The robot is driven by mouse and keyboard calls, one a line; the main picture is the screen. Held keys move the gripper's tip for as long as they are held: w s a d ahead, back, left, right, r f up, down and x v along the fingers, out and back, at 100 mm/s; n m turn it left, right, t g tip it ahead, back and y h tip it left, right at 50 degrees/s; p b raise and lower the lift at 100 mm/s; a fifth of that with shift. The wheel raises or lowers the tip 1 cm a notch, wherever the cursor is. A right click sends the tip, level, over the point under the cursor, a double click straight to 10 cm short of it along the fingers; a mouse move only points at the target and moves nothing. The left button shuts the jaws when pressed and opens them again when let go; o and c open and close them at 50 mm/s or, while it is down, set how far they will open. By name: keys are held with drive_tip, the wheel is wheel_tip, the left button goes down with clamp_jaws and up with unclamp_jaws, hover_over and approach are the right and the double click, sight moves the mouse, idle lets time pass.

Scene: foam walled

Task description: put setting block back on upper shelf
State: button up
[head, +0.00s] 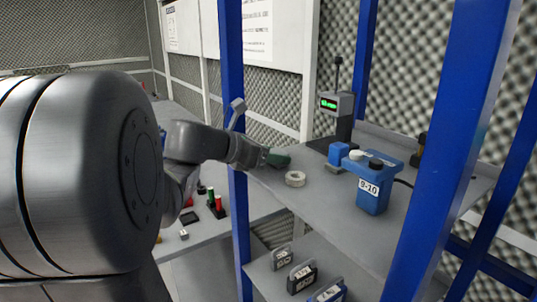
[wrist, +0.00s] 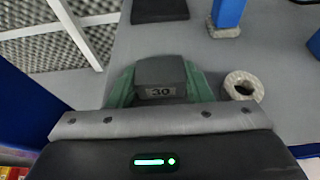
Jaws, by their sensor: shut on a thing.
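My gripper (wrist: 161,85) is shut on a dark grey setting block (wrist: 160,78) labelled "30", with a green finger on each side of it. In the head view my gripper (head: 276,158) reaches past the left blue post to the left end of the grey upper shelf (head: 335,205). The block cannot be made out there. In the wrist view the block appears over or close to the shelf's edge. Whether it touches the shelf I cannot tell.
A pale ring-shaped roll (head: 295,179) lies close to the right of my gripper. A blue "9-10" container (head: 373,185), a small blue item (head: 338,153) and a device with a green display (head: 337,104) stand further right and back. Labelled blocks (head: 302,276) sit on the lower shelf.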

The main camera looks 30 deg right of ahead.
drive_tip(key=shift+f, duration=0.1)
drive_tip(key=o, duration=1.3)
drive_tip(key=shift+c, duration=0.2)
drive_tip(key=shift+r, duration=0.2)
drive_tip(key=w+v, duration=0.1)
drive_tip(key=v, duration=1.1)
drive_tip(key=shift+s+b, duration=0.35)
drive_tip(key=shift+s, duration=0.1)
drive_tip(key=shift+f, duration=0.1)
